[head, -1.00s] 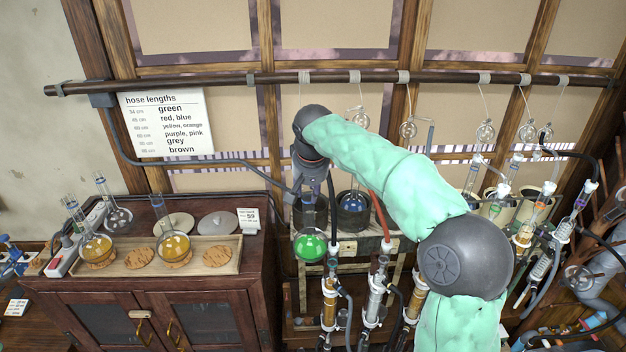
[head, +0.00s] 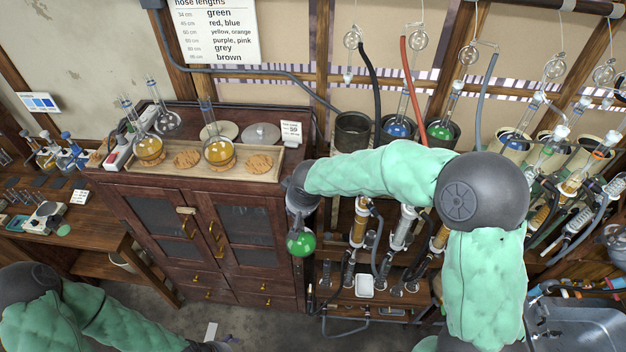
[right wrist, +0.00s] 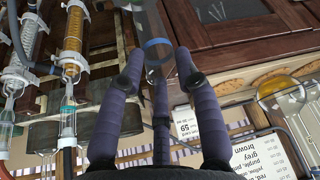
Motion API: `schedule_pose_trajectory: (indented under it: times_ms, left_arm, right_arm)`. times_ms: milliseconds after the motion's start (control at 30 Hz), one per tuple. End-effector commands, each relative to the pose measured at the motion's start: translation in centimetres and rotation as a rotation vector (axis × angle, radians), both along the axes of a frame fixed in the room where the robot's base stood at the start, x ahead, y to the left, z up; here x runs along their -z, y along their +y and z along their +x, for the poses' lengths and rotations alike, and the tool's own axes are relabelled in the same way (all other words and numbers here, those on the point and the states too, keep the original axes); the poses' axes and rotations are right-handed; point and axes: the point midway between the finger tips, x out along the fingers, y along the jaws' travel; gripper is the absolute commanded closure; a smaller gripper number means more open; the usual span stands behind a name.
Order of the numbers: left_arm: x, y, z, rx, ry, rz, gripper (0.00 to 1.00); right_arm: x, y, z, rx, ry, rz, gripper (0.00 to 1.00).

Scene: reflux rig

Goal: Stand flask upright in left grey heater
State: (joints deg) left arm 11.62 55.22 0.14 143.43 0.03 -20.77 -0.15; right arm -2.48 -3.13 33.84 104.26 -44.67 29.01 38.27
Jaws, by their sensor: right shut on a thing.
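My right gripper (head: 299,212) is shut on a round flask with green liquid (head: 300,243). The bulb hangs below the fingers, roughly upright, in front of the cabinet's right edge. In the right wrist view the fingers (right wrist: 160,68) stand around the clear glass with a blue ring (right wrist: 157,50). The left grey heater (head: 352,133) is an empty dark pot behind my right forearm, up and right of the flask. Its lower part is hidden. My left arm enters at the bottom left; only a dark piece of the left gripper (head: 208,346) shows at the bottom edge.
Two more heaters hold a blue flask (head: 398,129) and a green flask (head: 441,129). The wooden tray (head: 255,172) on the cabinet (head: 165,215) carries yellow flasks and cork rings. Hoses and glass columns (head: 402,228) crowd the rack below the heaters.

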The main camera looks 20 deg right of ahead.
Motion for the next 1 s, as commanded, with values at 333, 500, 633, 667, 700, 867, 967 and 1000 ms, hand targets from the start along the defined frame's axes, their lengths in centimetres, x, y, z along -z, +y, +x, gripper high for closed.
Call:
schedule_pose_trajectory:
  times_ms: [333,500,633,667,700,867,967,1000]
  left_arm:
    - [0.0,0.0,0.0,0.000,0.000,0.000,0.14]
    - [0.0,0.0,0.0,0.000,0.000,0.000,0.14]
    - [0.0,0.0,0.0,0.000,0.000,0.000,0.14]
    - [0.0,0.0,0.0,0.000,0.000,0.000,0.14]
    - [0.0,0.0,0.0,0.000,0.000,0.000,0.14]
    - [1.9,0.0,0.0,0.000,0.000,0.000,0.14]
    - [3.3,0.0,0.0,0.000,0.000,0.000,0.14]
    - [3.9,0.0,0.0,0.000,0.000,0.000,0.14]
  right_arm:
    - [3.4,2.5,-0.4,-0.060,-0.007,0.000,1.00]
    - [3.4,2.4,-0.5,-0.059,-0.006,-0.001,1.00]
    - [3.3,2.4,-0.4,-0.058,-0.008,-0.001,1.00]
    - [3.3,2.4,-0.5,-0.058,-0.007,0.000,1.00]
    - [3.3,2.4,-0.4,-0.057,-0.007,0.001,1.00]
    - [5.4,2.4,-0.5,-0.060,-0.004,0.000,1.00]
    - [6.7,2.4,-0.5,-0.060,-0.004,0.000,1.00]
    - [7.3,2.4,-0.5,-0.060,-0.004,0.000,1.00]
